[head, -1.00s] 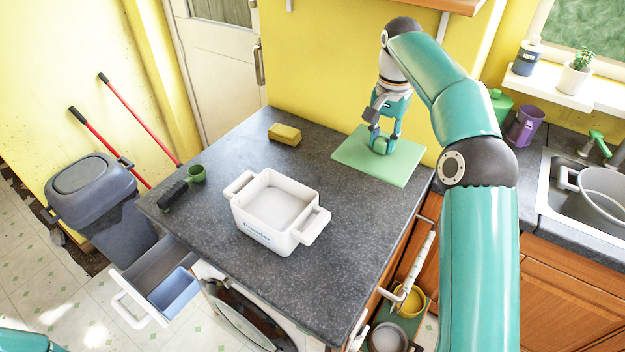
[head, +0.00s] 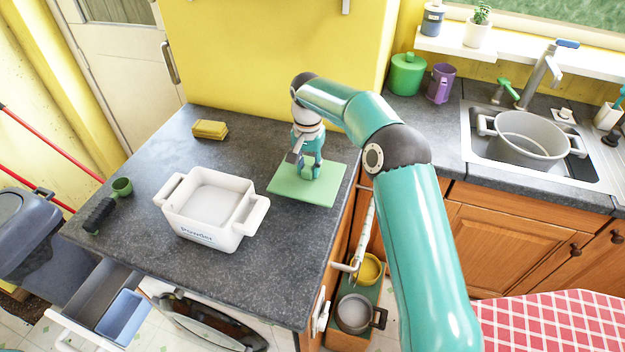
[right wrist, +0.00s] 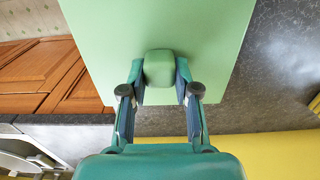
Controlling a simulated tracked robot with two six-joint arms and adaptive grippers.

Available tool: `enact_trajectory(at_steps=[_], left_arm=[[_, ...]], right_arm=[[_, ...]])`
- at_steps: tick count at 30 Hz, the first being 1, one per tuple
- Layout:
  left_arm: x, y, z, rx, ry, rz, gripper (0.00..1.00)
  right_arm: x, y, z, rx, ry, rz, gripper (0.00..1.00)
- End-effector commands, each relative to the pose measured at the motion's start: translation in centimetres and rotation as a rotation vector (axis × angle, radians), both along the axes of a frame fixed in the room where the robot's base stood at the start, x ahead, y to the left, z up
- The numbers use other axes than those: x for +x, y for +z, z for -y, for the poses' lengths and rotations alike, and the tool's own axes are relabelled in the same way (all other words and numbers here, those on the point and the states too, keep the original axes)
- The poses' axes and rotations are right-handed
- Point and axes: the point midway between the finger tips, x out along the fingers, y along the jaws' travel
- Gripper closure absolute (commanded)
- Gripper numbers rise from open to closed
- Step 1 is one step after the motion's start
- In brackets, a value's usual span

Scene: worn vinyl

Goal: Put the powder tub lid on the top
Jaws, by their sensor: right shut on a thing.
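The powder tub (head: 212,237) is a white open box with two side handles and "Powder" on its front, upright on the dark counter. The powder tub lid (head: 290,195) is a flat light-green plate with a knob, right of the tub near the counter's right edge. It also fills the upper middle of the right wrist view (right wrist: 105,30). My right gripper (head: 307,173) is above the lid, pointing down. In the right wrist view its fingers (right wrist: 160,76) are shut on the lid's green knob (right wrist: 159,66). I cannot tell whether the lid touches the counter. My left gripper is out of view.
A yellow sponge (head: 210,129) lies behind the tub, and a dark-handled green scoop (head: 101,213) lies left of it. An open drawer (head: 65,328) juts out front-left. A sink with a pot (head: 530,140) is at the right. Bare counter (head: 260,285) lies in front of the tub.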

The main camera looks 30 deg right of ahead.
Motion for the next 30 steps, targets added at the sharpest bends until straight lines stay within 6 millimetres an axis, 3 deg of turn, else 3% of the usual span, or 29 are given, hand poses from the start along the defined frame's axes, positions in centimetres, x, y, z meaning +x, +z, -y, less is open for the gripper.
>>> enact_trajectory(at_steps=[8,19,20,24,30], left_arm=[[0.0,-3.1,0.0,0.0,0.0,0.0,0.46],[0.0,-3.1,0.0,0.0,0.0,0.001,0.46],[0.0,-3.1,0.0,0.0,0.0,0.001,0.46],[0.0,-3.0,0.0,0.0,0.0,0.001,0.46],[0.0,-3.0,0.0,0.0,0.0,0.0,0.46]], right_arm=[[0.4,-4.0,-0.7,-0.001,0.013,0.001,1.0],[0.5,-4.2,-0.8,-0.001,0.016,-0.001,1.0],[0.5,-4.2,-0.8,-0.001,0.016,-0.001,0.68],[0.5,-4.1,-0.8,-0.001,0.016,-0.001,0.45],[0.5,-4.1,-0.9,0.0,0.016,0.0,0.45]])
